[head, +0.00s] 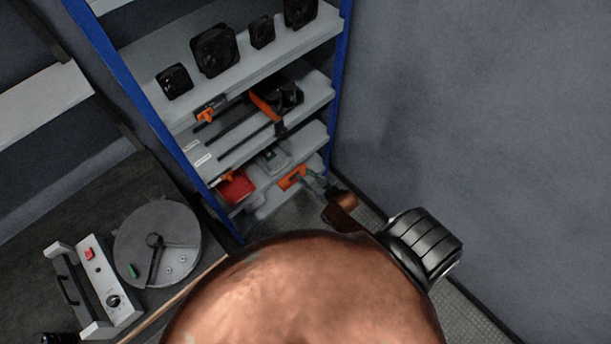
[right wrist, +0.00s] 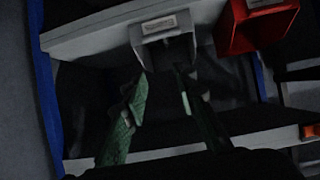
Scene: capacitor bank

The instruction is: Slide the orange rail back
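Several orange parts show on the blue-posted shelf rack, and I cannot tell for certain which is the rail. An orange block (head: 292,178) sits on a lower shelf, close beside my right gripper (head: 316,184). In the right wrist view my right gripper (right wrist: 163,88) has its two greenish fingers apart with nothing held between them. The fingertips point at a grey box with a label (right wrist: 162,30). An orange patch (right wrist: 310,131) shows at the right edge. My left gripper is not in view.
A red bin (head: 236,187) and the grey box (head: 271,159) stand left of my right gripper. Black fans (head: 215,50) line the top shelf. The blue post (head: 340,85) and grey wall are at right. A workbench (head: 75,205) with a round plate is at left.

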